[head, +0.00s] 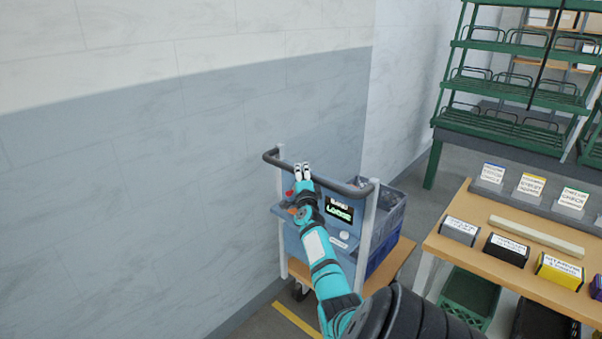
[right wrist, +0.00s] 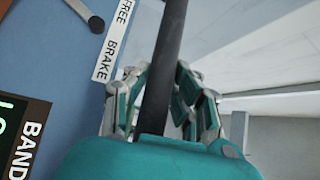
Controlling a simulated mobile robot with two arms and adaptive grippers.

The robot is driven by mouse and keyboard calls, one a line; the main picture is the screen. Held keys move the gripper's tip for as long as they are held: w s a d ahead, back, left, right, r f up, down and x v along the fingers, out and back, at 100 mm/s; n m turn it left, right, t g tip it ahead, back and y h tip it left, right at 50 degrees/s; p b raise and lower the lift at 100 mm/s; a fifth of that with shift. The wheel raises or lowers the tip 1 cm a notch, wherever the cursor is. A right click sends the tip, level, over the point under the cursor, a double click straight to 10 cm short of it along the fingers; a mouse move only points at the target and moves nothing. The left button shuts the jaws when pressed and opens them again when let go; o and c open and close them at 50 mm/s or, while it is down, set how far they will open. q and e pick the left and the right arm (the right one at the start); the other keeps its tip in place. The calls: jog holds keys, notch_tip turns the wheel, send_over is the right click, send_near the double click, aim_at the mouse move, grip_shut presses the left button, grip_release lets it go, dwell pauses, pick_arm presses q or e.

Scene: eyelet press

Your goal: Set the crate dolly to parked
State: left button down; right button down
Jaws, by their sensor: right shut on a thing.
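The crate dolly (head: 292,240) stands against the grey wall, with a blue panel between two pale posts. Its dark handle bar (head: 342,186) runs across the top; the right wrist view also shows the bar (right wrist: 165,70). My right gripper (head: 302,172) is shut on this bar, with the bar passing between its fingers (right wrist: 168,95). A lever with a dark round end (right wrist: 95,23) sits on the blue panel beside a white label reading FREE and BRAKE (right wrist: 114,42). The panel's display (head: 339,210) reads LOOSE. My left gripper is not in view.
Blue crates (head: 388,222) sit on the dolly's wooden deck (head: 402,258). A wooden table (head: 480,262) with labelled blocks stands at the right, with a green crate (head: 467,298) below. A green rack (head: 510,90) stands behind. A yellow line (head: 296,319) marks the floor.

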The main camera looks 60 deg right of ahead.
jog(key=shift+s, duration=0.1)
jog(key=c, duration=1.6)
grip_release()
jog(key=o, duration=0.5)
jog(key=shift+d+f, duration=0.2)
jog(key=shift+d, duration=0.1)
jog(key=shift+a+r, duration=0.1)
jog(key=shift+a, duration=0.15)
jog(key=shift+a, duration=0.25)
jog(key=v, duration=1.1)
jog(key=shift+s, duration=0.25)
